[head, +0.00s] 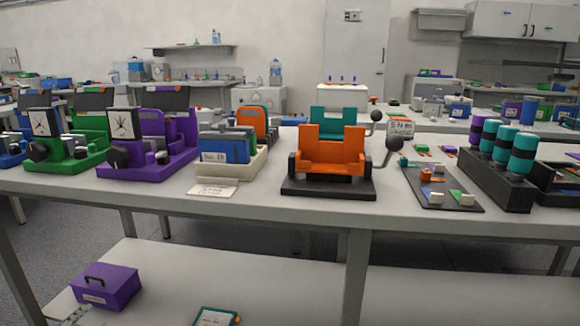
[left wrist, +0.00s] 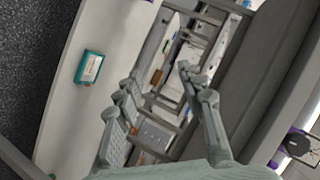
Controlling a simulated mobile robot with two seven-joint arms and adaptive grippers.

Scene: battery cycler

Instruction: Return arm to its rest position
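My left gripper (left wrist: 160,92) shows in the left wrist view, its grey-green fingers spread apart with a clear gap between them. Nothing is held between the fingers. It appears to be near the lower shelf and the table frame, clear of the objects I can see. My right gripper is in neither view.
The long table (head: 330,220) holds an orange device (head: 335,150) on a black base, purple (head: 165,168) and green (head: 85,155) units, and teal cylinders (head: 522,155). Below, the lower shelf (head: 270,280) carries a purple box (head: 105,287) and a teal-edged item (head: 215,317).

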